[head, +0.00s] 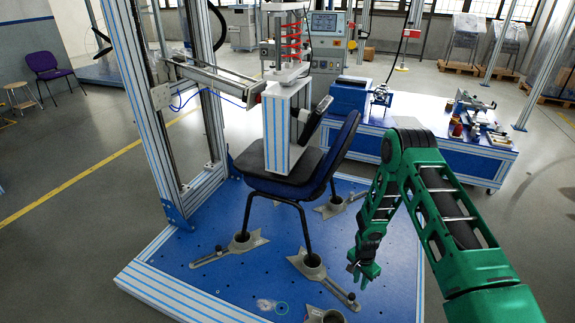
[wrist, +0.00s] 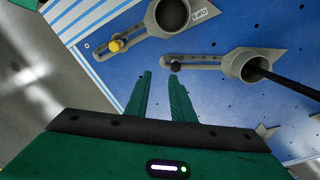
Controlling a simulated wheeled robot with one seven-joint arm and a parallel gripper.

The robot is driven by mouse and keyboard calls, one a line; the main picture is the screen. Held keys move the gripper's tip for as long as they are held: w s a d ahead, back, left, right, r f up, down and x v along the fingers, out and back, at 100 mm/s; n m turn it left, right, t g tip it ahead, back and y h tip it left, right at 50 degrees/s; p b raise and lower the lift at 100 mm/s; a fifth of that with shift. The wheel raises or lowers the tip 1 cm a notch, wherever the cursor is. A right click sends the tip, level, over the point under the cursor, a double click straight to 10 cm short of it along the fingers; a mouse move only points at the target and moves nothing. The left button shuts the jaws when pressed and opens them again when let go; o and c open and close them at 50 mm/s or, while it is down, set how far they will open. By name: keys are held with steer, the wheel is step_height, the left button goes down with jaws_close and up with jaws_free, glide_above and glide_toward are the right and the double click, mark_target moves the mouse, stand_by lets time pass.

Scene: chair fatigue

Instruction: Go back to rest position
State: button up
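My green arm comes in from the right in the head view, and my gripper (head: 362,270) points down over the blue platform (head: 235,262). In the wrist view the two green fingers of my gripper (wrist: 161,82) are apart with nothing between them, so it is open and empty. Below the fingertips is a grey slotted foot clamp (wrist: 215,62) with a black chair leg in its cup. The chair (head: 285,178) stands on the platform with its legs in clamp cups, under a white and blue striped block (head: 287,128).
An aluminium test frame (head: 150,110) rises at the left of the platform. A blue workbench (head: 440,140) with tools stands behind my arm. Another clamp cup (wrist: 170,14), with a yellow knob, shows empty. A purple chair (head: 50,66) stands far left.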

steer(key=s+d+r+n, duration=0.1)
steer(key=d+r, duration=0.2)
steer(key=r, duration=0.7)
steer(key=d+r, duration=0.4)
steer(key=r, duration=0.5)
steer(key=s+d+r+n, duration=0.1)
steer(key=d+r, duration=0.2)
steer(key=r, duration=0.7)
steer(key=s+d+r+n, duration=0.1)
steer(key=s+d+r, duration=0.1)
steer(key=s+r, duration=0.45)
steer(key=s+d+r, duration=0.2)
steer(key=s+r, duration=0.2)
steer(key=r, duration=0.6)
steer(key=s+a+r+n, duration=0.1)
steer(key=s+r, duration=0.4)
steer(key=s, duration=0.7)
steer(key=s+a+r+n+y, duration=0.1)
steer(key=s+r, duration=0.4)
steer(key=s, duration=0.7)
steer(key=shift+r, duration=0.15)
steer(key=shift+a, duration=0.1)
steer(key=shift+w+f, duration=0.25)
steer(key=shift+w, duration=0.35)
